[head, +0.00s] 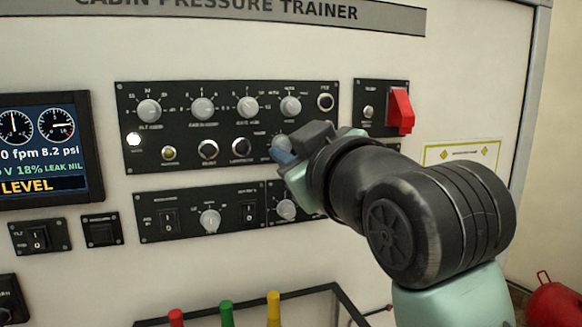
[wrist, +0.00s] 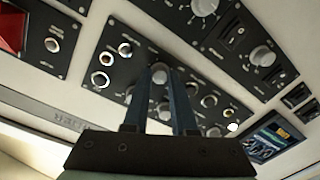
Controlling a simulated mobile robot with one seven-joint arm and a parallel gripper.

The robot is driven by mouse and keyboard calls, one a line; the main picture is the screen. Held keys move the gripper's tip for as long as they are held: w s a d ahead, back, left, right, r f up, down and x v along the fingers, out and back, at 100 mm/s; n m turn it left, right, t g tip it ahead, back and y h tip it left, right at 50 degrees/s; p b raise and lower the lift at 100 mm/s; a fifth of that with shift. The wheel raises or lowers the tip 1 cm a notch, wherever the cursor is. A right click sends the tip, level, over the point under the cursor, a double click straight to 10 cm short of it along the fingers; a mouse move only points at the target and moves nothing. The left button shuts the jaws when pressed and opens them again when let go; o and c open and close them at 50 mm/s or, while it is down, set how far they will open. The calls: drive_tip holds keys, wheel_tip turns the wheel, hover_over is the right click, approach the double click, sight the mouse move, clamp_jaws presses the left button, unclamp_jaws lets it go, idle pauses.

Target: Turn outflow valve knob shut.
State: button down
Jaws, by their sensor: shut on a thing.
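The pale round knob (head: 282,142) at the lower right of the upper black panel is partly hidden by my gripper (head: 281,152). In the wrist view my gripper (wrist: 160,80) has its two blue fingers shut on this knob (wrist: 159,70), one on each side. I take it as the outflow valve knob, but its label is too small to read. The pointer mark on it cannot be made out. The display (head: 44,145) at the left reads 8.2 psi, 18%, LEAK NIL and LEVEL.
Several pale knobs, such as one (head: 290,106) just above, and dark buttons (head: 241,148) crowd the same panel. A red switch cover (head: 401,110) stands out at the right. The lower panel's knob (head: 286,209) sits close below my gripper. Coloured handles (head: 274,308) rise at the bottom.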

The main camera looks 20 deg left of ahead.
drive_tip(key=n+b, duration=0.2)
drive_tip(key=n, duration=0.1)
drive_tip(key=shift+n, duration=0.3)
drive_tip(key=n+b, duration=0.1)
drive_tip(key=n, duration=0.2)
drive_tip(key=shift+n+b, duration=0.3)
drive_tip(key=shift+b, duration=0.1)
drive_tip(key=n+b, duration=0.1)
drive_tip(key=n, duration=0.2)
drive_tip(key=shift+n+h+b, duration=0.3)
drive_tip(key=shift+n+b, duration=0.25)
drive_tip(key=shift+n, duration=1.25)
drive_tip(key=shift+a, duration=0.1)
drive_tip(key=c, duration=0.7)
unclamp_jaws()
